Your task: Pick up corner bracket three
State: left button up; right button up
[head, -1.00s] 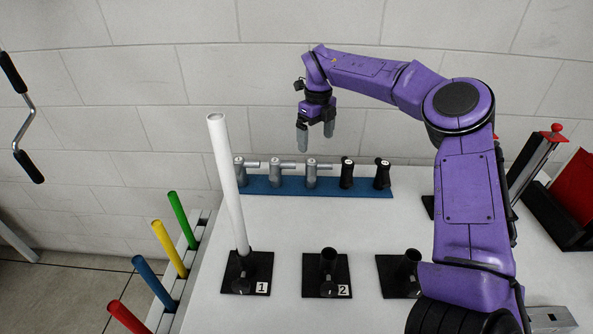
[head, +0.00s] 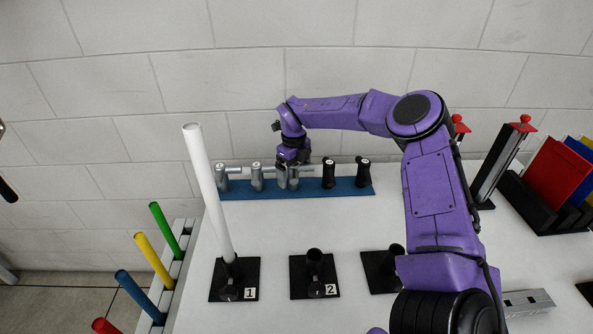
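Three grey corner brackets stand in a row on a blue strip (head: 240,192) at the back of the table: the first (head: 221,178), the second (head: 257,178) and the third (head: 294,183). Two black ones (head: 328,174) (head: 363,172) stand to their right. My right gripper (head: 290,174) points down at the third grey bracket, its fingers low beside or around its upper part. The gripper hides part of that bracket, and I cannot tell whether the fingers are closed on it.
A white tube (head: 208,190) stands tilted in a black base marked 1 (head: 219,292). A base marked 2 (head: 299,287) and another base (head: 378,272) stand to its right. Coloured rods (head: 154,257) stand at left, coloured plates (head: 560,178) at right. The table's middle is clear.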

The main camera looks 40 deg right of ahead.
jog(key=c, duration=1.8)
jog(key=shift+r, duration=0.1)
